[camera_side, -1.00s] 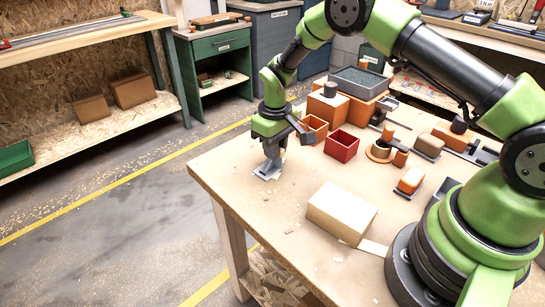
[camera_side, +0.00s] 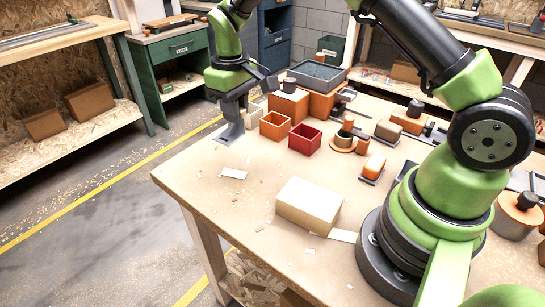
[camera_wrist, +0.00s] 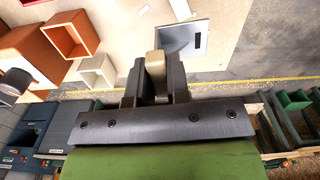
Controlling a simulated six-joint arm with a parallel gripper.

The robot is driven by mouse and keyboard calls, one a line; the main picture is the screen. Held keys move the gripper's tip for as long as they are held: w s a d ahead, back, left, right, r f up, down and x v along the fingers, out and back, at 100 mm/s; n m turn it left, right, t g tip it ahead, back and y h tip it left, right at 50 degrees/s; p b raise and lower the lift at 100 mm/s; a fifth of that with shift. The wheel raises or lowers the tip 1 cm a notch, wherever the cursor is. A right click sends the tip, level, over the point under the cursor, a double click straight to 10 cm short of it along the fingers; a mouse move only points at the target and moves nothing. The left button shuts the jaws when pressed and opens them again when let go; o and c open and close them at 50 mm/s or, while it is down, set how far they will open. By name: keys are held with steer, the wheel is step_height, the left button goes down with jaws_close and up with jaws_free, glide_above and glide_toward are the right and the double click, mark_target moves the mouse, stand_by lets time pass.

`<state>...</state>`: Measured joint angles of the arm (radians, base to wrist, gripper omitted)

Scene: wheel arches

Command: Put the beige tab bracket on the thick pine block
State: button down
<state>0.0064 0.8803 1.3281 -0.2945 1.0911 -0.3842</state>
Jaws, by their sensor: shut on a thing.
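My gripper (camera_side: 232,122) is low over the far left corner of the bench. In the wrist view its two dark fingers (camera_wrist: 155,75) are shut on a beige piece, seen end-on, which I take for the tab bracket (camera_wrist: 155,68). The bracket's lower part is hidden by the fingers.
An orange box (camera_side: 275,126), a red box (camera_side: 304,139) and a cream open box (camera_wrist: 96,72) stand close to the gripper. A white slip (camera_side: 233,173) lies in front. Wood chips dot the bench. The bench between gripper and block is mostly clear.

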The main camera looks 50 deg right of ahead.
steer(key=shift+s+r+n, duration=0.25)
steer(key=shift+r+n, duration=0.1)
steer(key=shift+n, duration=0.05)
steer(key=s+a+r+n, duration=0.2)
steer(key=s+r+n, duration=0.1)
steer(key=s+n, duration=0.45)
steer(key=r+n, duration=0.2)
steer(key=n, duration=0.7)
glide_above(287, 184)
steer(key=shift+f, duration=5.15)
steer(key=c, duration=1.1)
jaws_free()
steer(key=shift+f, duration=0.15)
